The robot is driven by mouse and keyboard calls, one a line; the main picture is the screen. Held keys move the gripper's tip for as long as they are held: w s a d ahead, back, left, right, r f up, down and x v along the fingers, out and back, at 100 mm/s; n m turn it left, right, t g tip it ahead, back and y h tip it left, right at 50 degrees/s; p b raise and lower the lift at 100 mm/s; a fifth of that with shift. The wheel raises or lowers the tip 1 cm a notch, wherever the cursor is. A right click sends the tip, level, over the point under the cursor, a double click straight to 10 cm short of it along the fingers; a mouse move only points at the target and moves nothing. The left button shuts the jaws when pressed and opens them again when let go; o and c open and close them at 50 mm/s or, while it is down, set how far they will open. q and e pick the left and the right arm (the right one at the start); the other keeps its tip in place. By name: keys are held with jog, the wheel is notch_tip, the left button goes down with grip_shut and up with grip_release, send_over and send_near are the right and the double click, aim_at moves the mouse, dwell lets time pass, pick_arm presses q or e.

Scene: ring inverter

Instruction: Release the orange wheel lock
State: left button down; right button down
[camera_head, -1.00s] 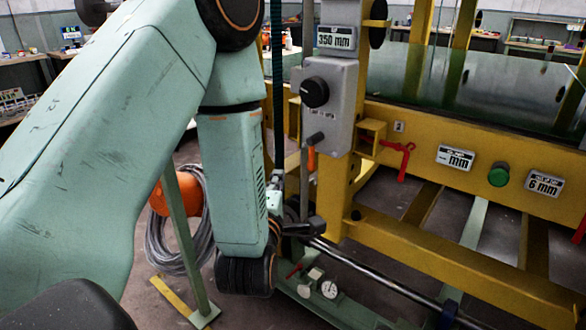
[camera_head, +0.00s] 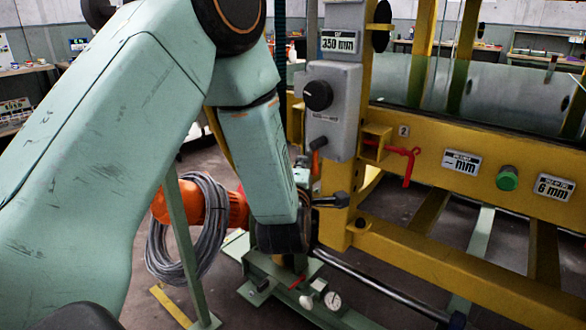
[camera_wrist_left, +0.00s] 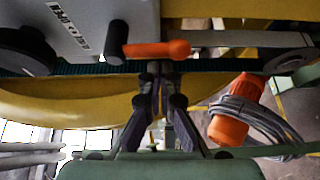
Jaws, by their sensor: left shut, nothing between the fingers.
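An orange lever (camera_wrist_left: 157,49), which looks like the wheel lock, lies across the wrist view beside a black knob handle (camera_wrist_left: 117,42) on a grey panel. In the head view the left gripper (camera_head: 333,200) is partly hidden by my wrist. My right gripper is not in view.
A yellow frame (camera_head: 440,140) with a red lever (camera_head: 405,162) and a green button (camera_head: 507,178) stands at right. An orange object with a grey cable coil (camera_head: 180,235) hangs left of my wrist.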

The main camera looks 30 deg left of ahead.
aim_at(315, 168)
pick_arm(q)
jog(key=shift+d, duration=0.3)
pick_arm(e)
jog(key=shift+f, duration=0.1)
